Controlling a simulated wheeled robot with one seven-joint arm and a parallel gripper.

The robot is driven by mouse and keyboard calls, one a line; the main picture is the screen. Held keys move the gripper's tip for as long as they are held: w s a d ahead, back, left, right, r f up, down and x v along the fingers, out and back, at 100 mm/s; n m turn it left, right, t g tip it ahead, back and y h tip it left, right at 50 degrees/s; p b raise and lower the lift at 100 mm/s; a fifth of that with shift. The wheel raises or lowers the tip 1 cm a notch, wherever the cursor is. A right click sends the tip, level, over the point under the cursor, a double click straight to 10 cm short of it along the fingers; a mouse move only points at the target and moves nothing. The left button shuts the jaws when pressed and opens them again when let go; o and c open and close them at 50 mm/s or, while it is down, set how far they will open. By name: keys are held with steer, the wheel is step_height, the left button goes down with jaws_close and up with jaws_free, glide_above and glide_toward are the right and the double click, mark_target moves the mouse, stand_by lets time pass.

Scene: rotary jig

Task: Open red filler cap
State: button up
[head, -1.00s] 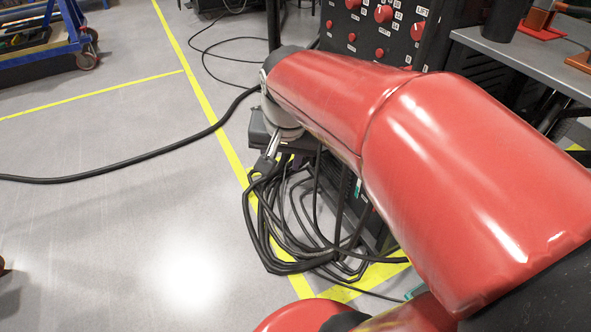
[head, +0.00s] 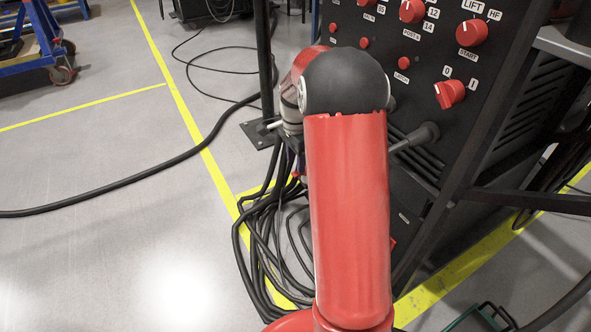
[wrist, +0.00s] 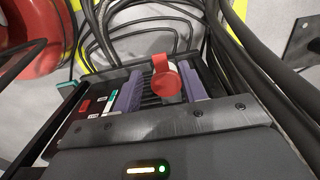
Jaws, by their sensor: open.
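A small red cap (wrist: 165,77) on a pale fitting shows in the wrist view, in the gap between the two purple fingers of my gripper (wrist: 161,90). The fingers are apart, with space on both sides of the cap, and I see no contact. How far the cap lies beyond the fingertips I cannot tell. In the head view my red arm hides the cap and most of my gripper.
A black control panel (head: 385,85) with several red knobs stands to the right of my arm. Loops of black cable (head: 262,245) lie on the floor beside it, close to my gripper in the wrist view (wrist: 240,50). A black post (head: 264,60) stands behind. The floor at left is mostly clear.

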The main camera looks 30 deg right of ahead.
mark_target(295, 174)
steer(key=shift+f, duration=1.65)
steer(key=shift+c, duration=0.3)
jaws_close()
